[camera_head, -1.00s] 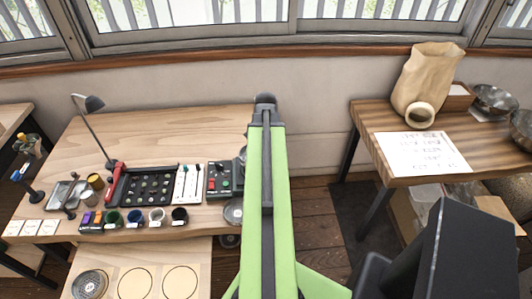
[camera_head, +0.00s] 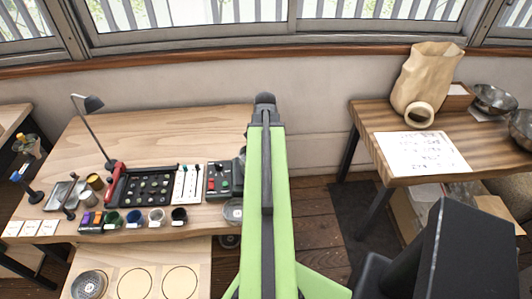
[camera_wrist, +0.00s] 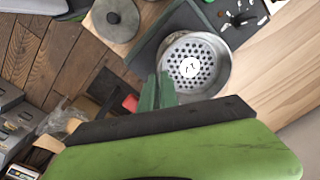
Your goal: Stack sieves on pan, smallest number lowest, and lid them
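A round metal sieve (camera_wrist: 215,72) with a perforated base and a pale number label shows in the wrist view; I cannot read the number surely. My gripper (camera_wrist: 157,82) has its two dark green fingers close together at the sieve's rim, apparently shut on it. In the head view this sieve (camera_head: 233,211) is at the table's right front edge, partly behind my arm. Another round metal piece (camera_head: 89,284) sits on the left circle of a pale mat (camera_head: 111,264); I cannot tell whether pan or sieve.
The wooden table (camera_head: 190,130) holds a lamp (camera_head: 90,103), a black tray of beans (camera_head: 145,186), several cups and a control box (camera_head: 220,179). Its back is clear. Two mat circles are empty. A right table (camera_head: 448,183) carries a paper sheet (camera_head: 423,152), sack (camera_head: 425,80) and bowls.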

